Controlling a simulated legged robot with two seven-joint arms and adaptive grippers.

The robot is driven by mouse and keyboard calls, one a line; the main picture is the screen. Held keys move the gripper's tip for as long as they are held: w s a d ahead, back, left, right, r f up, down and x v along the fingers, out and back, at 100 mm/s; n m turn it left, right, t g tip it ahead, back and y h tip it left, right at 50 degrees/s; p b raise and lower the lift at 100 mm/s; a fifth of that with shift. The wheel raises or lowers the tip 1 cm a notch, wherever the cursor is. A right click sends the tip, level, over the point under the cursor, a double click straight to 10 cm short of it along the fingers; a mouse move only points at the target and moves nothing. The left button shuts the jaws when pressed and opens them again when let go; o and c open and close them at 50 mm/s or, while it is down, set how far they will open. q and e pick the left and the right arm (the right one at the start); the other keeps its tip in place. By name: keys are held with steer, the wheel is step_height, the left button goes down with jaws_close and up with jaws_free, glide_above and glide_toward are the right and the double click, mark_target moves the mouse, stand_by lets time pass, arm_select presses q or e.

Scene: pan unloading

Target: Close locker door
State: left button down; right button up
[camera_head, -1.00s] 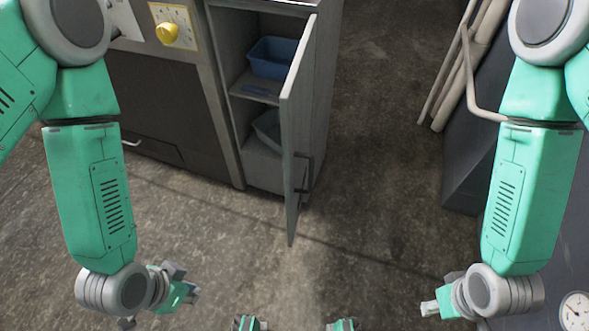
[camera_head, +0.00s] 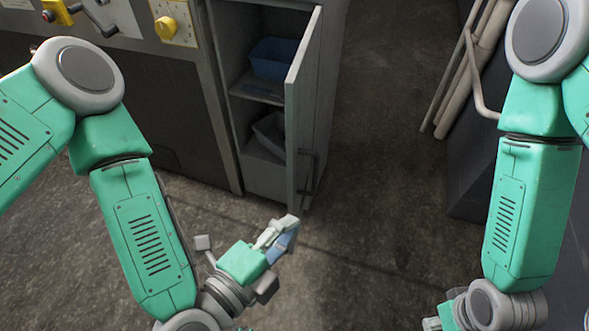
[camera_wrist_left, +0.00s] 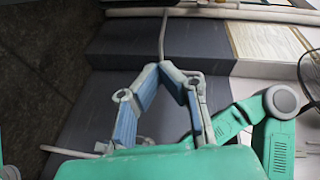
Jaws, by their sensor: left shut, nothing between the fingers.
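The grey locker door (camera_head: 302,110) stands open in the head view, swung out toward me from the right side of the locker (camera_head: 222,60). A dark bar handle (camera_head: 308,172) is on the door's right-hand face. My left gripper (camera_head: 289,228) is shut and empty beside the door's lower free edge; I cannot tell whether it touches. In the left wrist view its blue-padded fingers (camera_wrist_left: 165,72) converge at the tips, and the door is not clearly seen. My right gripper (camera_head: 434,322) is low at the bottom edge, mostly cut off, away from the door.
A blue bin (camera_head: 272,58) sits on the locker's upper shelf and a grey bin (camera_head: 268,132) lies tilted below. A machine with a yellow knob (camera_head: 166,28) adjoins on the left. Pipes (camera_head: 472,70) stand at right. The floor (camera_head: 380,200) between is clear.

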arm_select(q)
step_height(320, 180, up, 2)
steer(key=t, duration=0.2)
steer(key=m+b, duration=0.1)
steer(key=b, duration=0.3)
glide_above(297, 167)
steer(key=s, duration=0.5)
steer(key=shift+d+r, duration=0.1)
steer(key=shift+r, duration=0.25)
steer(key=shift+p, duration=0.3)
steer(key=shift+w, duration=0.1)
